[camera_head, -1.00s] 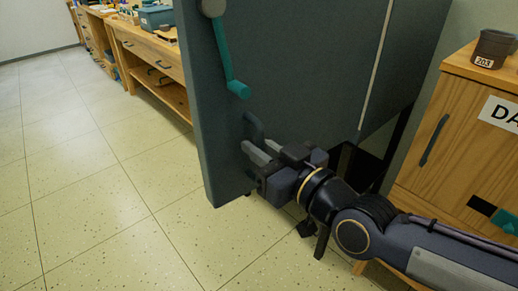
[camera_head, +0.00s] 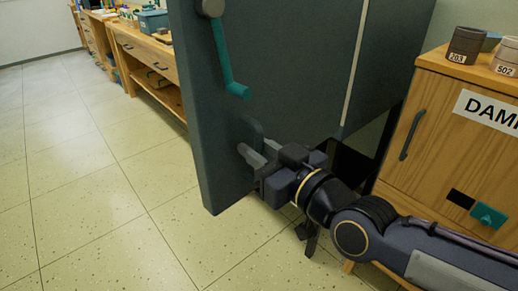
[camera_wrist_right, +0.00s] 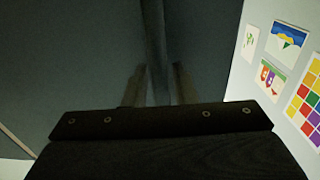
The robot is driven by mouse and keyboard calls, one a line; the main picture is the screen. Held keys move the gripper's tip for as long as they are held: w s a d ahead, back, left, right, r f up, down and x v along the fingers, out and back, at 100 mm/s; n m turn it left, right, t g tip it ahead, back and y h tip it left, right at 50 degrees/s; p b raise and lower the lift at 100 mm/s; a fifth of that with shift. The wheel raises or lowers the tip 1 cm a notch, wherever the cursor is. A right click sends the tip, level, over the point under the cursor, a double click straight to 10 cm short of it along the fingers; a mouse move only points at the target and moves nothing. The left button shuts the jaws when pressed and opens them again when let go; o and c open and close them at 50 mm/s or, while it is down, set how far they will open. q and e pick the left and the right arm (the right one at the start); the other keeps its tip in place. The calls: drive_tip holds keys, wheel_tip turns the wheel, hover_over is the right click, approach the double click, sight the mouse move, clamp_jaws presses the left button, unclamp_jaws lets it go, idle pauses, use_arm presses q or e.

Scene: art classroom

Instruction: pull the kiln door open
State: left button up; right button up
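The kiln door (camera_head: 290,70) is a large dark blue-grey panel in the head view, its thick edge facing left. A teal lever (camera_head: 225,65) hangs from a round grey hub on it. Below the lever is the dark door handle (camera_head: 247,128). My right gripper (camera_head: 252,154) is at the handle with its fingers on either side of it. In the right wrist view, the handle's upright bar (camera_wrist_right: 157,45) runs between the two fingers (camera_wrist_right: 158,88) of this gripper, which looks shut on it. The gripper partly hides the handle. My left gripper is not in view.
A wooden workbench (camera_head: 150,55) runs along the back left. The tiled floor (camera_head: 90,190) left of the door is clear.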

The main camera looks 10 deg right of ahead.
drive_tip(key=shift+o, duration=0.6)
drive_tip(key=p+v, duration=0.1)
drive_tip(key=v, duration=0.5)
drive_tip(key=shift+s+d+r, duration=0.1)
drive_tip(key=shift+s+d, duration=0.05)
drive_tip(key=shift+s, duration=0.15)
drive_tip(key=shift+s+d, duration=0.25)
drive_tip(key=shift+s, duration=0.3)
drive_tip(key=s+d+f+m+g+h, duration=0.1)
drive_tip(key=s+d+f+m+g, duration=0.15)
drive_tip(key=f, duration=0.35)
drive_tip(key=s+d+f+m+g+h, duration=0.2)
drive_tip(key=s+f+g, duration=0.15)
drive_tip(key=f, duration=0.35)
drive_tip(key=s+d+f+m+g+h, duration=0.1)
drive_tip(key=s+d+f+m+g, duration=0.1)
drive_tip(key=d+f+m+g, duration=0.3)
wheel_tip(320, 180, up, 27)
drive_tip(key=a+n+p, duration=0.2)
drive_tip(key=p, duration=2.6)
drive_tip(key=shift+s+f+t, duration=0.2)
drive_tip(key=shift+s+t, duration=0.1)
